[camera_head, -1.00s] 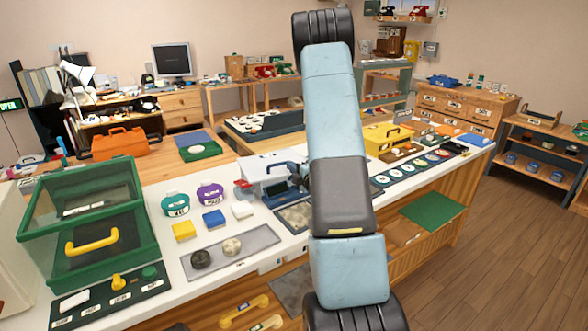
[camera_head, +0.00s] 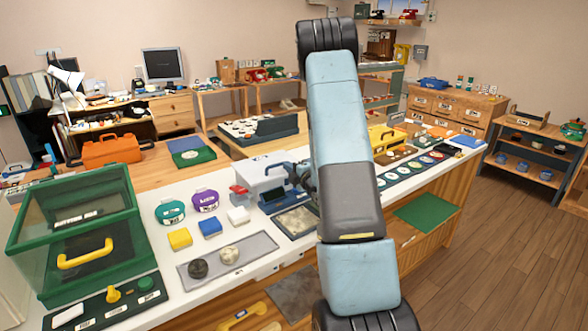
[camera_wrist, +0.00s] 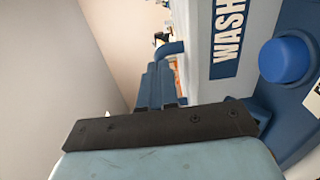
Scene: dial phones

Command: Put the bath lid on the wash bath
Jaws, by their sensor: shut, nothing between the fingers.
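The wash bath (camera_head: 258,180) is a pale box on the white counter, just left of my arm in the head view. In the wrist view, its pale wall with the word WASH (camera_wrist: 228,42) and a round blue knob (camera_wrist: 286,60) fill the right side. My gripper (camera_wrist: 160,72) is shut and empty, its blue fingers close beside the pale wall; contact cannot be told. A curved blue bar (camera_wrist: 172,48) shows by the fingertips. I cannot clearly tell the bath lid apart.
A grey tray (camera_head: 250,262) with two round pieces lies at the counter front. Yellow, blue and white blocks, teal and purple labelled pieces and a green glass-lidded case (camera_head: 120,270) stand to the left. Dishes line the counter to the right. Open wooden floor (camera_head: 500,260) lies at right.

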